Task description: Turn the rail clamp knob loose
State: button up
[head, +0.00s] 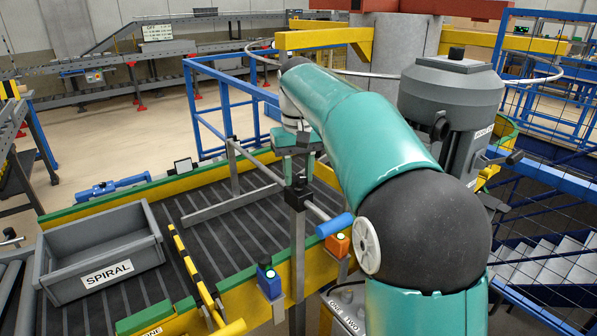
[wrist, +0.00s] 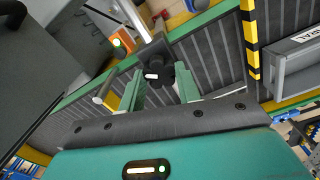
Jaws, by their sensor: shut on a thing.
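The rail clamp is a black block (head: 298,190) on a grey upright post (head: 297,245), where a thin rail with a blue end grip (head: 335,225) passes. In the wrist view the black clamp knob (wrist: 163,78), with a white mark, sits between the two green fingers of my gripper (wrist: 160,86). My gripper (head: 299,164) is shut on the knob, reaching down from above the clamp in the head view. My fingers and hand hide much of the knob in the head view.
Blue (head: 268,282) and orange (head: 338,244) lit boxes stand near the post. A grey motor (head: 450,95) stands to the right.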

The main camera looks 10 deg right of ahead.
aim_at(298, 177)
jog(key=shift+n, duration=0.6)
jog(key=o, duration=1)
jog(key=shift+c, duration=0.2)
notch_tip(298, 177, up, 14)
